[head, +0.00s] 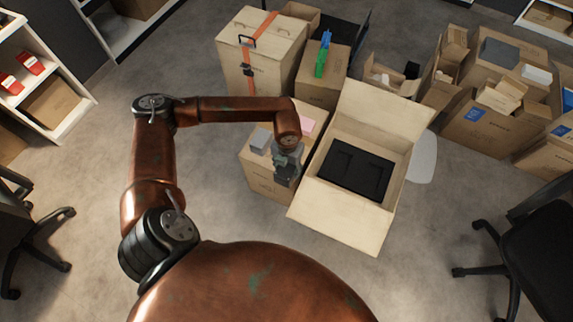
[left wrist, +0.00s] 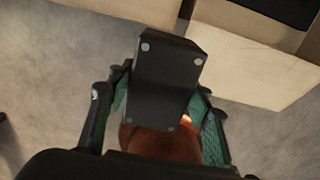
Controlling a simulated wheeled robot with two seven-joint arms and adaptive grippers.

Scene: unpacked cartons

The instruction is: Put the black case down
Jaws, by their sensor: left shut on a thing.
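My left gripper (head: 288,160) is shut on the black case (head: 287,176), which hangs below the wrist in the head view. In the left wrist view the black case (left wrist: 165,75) shows as a dark block with light round spots near its corners, between the green-padded fingers. In the head view the case is in front of a brown carton (head: 264,180), just left of a large open carton (head: 335,212). I cannot tell whether the case touches anything below. My right gripper is not in view.
The open carton holds a black insert (head: 356,168). A grey block (head: 259,140) and a pink item (head: 307,121) are at the brown carton's top. A strapped carton (head: 232,68) stands behind. Several cartons crowd the right. An office chair (head: 530,235) stands front right; floor between is bare.

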